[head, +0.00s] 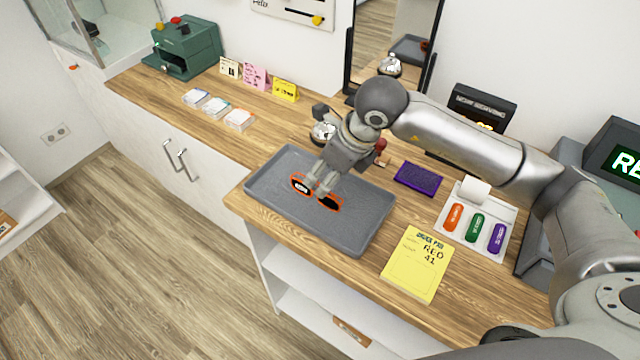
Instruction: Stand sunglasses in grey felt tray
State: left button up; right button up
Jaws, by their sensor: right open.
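The sunglasses (331,203), with orange rims and dark lenses, are in the grey felt tray (362,222) on the wooden counter. One lens shows on each side of my right gripper (319,191). My right gripper reaches down from above with open jaws, its fingertips at the middle of the sunglasses. The fingers hide the bridge, and I cannot tell whether they touch the frame. My left gripper is not in view.
A yellow order pad (418,262) lies right of the tray. A purple pad (418,178) and a white tray with coloured tags (476,224) are further right. A bell (323,132) stands behind the tray. The counter's front edge is close to the tray.

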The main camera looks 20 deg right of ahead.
jog(key=b+v, duration=0.1)
jog(key=v, duration=0.5)
jog(key=shift+r, duration=0.25)
